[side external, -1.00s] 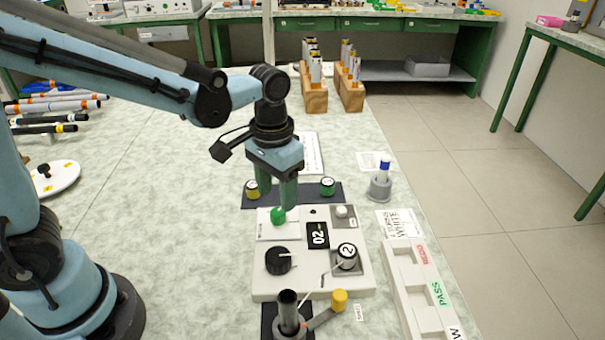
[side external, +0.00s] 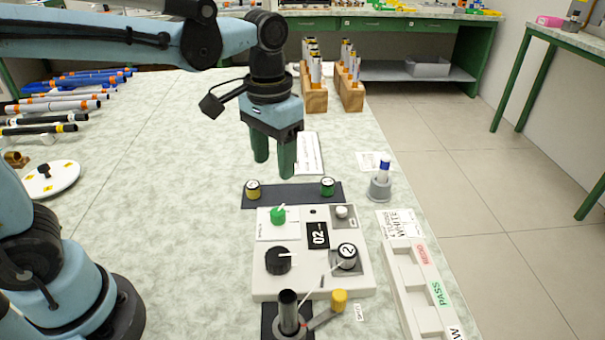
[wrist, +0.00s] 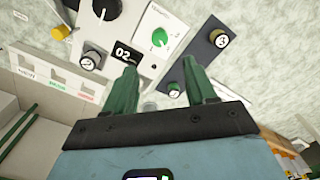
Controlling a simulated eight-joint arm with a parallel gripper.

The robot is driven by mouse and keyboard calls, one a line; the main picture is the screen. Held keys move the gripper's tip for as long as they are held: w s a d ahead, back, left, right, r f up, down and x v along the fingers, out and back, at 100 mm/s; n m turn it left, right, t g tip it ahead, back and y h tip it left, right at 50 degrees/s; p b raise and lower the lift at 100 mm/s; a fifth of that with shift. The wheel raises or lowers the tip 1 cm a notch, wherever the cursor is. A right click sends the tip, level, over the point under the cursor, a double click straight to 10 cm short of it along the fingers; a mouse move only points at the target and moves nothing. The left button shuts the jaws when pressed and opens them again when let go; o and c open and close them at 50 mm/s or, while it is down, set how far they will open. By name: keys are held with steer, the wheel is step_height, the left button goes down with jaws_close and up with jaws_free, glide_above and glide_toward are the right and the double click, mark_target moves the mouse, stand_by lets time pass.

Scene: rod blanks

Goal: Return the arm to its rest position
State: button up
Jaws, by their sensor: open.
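My gripper (side external: 273,165) is open and empty, with its two green fingers pointing down. It hangs above the table behind the white control box (side external: 264,292), clear of it. The box carries a green knob (side external: 278,216), a black knob (side external: 278,260), a display reading 02 (side external: 317,236) and a round part marked 2 (side external: 347,254). In the wrist view my gripper (wrist: 165,85) shows with its fingers apart and nothing between them. The green knob also shows there (wrist: 159,38), beyond the fingertips.
A dark strip (side external: 290,195) with two numbered knobs lies behind the box. A labelled sorting tray (side external: 408,272) stands right of it. A grey holder (side external: 380,188) with a blue-capped part, wooden racks (side external: 314,101) and rods (side external: 60,105) stand around. The table's middle left is clear.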

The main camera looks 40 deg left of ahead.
steer(key=s+a+f+t, duration=0.2)
steer(key=s+a+t, duration=0.3)
steer(key=a+t, duration=0.2)
steer(key=shift+s+n, duration=0.3)
steer(key=shift+a+f, duration=0.1)
stand_by(0.7)
